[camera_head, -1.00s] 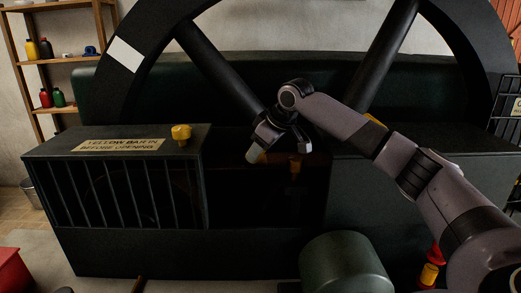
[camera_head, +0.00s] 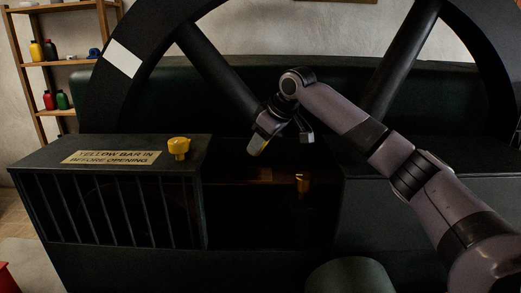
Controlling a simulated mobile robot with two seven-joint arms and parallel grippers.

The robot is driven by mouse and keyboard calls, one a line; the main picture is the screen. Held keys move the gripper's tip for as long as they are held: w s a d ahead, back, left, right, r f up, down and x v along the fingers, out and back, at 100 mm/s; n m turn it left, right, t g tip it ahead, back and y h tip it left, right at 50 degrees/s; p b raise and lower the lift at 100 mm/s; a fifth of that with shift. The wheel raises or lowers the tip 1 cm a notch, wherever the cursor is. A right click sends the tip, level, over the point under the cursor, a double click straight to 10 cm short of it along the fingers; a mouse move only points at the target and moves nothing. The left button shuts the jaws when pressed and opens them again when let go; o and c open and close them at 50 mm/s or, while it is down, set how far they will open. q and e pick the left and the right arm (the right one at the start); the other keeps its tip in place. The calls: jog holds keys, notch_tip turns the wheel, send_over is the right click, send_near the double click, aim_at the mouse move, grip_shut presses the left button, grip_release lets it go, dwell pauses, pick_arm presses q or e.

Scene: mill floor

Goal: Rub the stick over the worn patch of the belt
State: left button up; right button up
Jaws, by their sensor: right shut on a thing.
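My right gripper (camera_head: 268,138) hangs over the dark opening in the middle of the machine. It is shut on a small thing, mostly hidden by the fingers. A pale tip shows at the lower left finger, and I take this to be the stick (camera_head: 257,146). Below it, inside the opening, a brown strip that looks like the belt (camera_head: 229,175) runs across. A slightly lighter area on it may be the worn patch (camera_head: 260,174). The gripper appears above the strip and apart from it. My left gripper is not in view.
A barred guard (camera_head: 110,205) with a yellow knob (camera_head: 179,147) and a sign (camera_head: 112,157) stands left of the opening. A brassy fitting (camera_head: 302,183) is inside the opening. A big spoked wheel (camera_head: 215,65) rises behind. A shelf (camera_head: 72,62) with bottles stands far left.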

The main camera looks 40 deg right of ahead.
jog(key=shift+w+d+r, duration=0.1)
jog(key=shift+r, duration=2.25)
jog(key=shift+w+f+y, duration=0.25)
jog(key=shift+w+y, duration=0.65)
jog(key=shift+w, duration=0.2)
